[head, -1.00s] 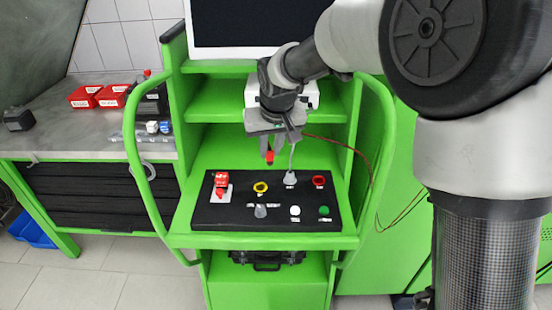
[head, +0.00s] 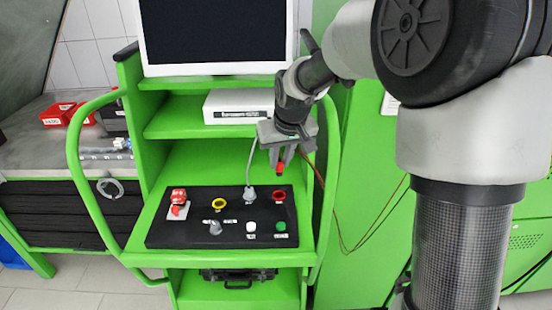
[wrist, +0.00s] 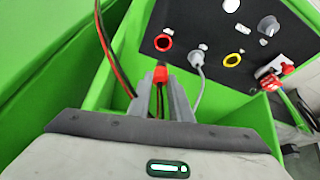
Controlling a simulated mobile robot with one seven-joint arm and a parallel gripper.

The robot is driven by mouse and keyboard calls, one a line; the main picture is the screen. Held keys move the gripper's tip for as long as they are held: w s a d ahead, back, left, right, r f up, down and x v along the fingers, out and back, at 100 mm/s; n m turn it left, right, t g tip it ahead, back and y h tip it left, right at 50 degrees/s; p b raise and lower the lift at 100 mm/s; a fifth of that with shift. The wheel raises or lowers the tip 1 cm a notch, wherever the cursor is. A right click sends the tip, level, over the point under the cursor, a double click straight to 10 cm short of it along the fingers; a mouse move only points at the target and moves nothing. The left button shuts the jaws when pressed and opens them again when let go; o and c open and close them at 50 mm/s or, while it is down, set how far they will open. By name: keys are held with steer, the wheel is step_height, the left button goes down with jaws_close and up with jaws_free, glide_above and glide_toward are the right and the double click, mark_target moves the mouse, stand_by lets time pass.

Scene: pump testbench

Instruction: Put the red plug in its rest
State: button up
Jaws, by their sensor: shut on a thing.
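The red plug (head: 281,168) is held at the tips of my gripper (head: 284,156), which is shut on it. In the head view it hangs above the black panel (head: 170,237), in line with the red ring (head: 279,196) at the panel's back right. The wrist view shows the red plug (wrist: 161,74) between the fingers, apart from the red ring (wrist: 163,43). A red and black cable (wrist: 112,52) runs beside my gripper. I cannot tell which fitting is the plug's rest.
A grey plug (head: 250,193) with its cable stands next to the red ring. The panel also has a yellow ring (head: 219,204), a red switch (head: 178,196), a grey knob (head: 215,228), a white button (head: 251,226) and a green button (head: 281,226). A white box (head: 238,106) sits on the shelf behind.

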steer(key=shift+f+b, duration=2.4)
steer(key=shift+f, duration=1.2)
steer(key=shift+f+b, duration=0.9)
steer(key=shift+f, duration=0.2)
steer(key=o, duration=1.4)
steer(key=shift+r, duration=0.1)
steer(key=shift+r+p, duration=2.8)
steer(key=shift+r, duration=1.15)
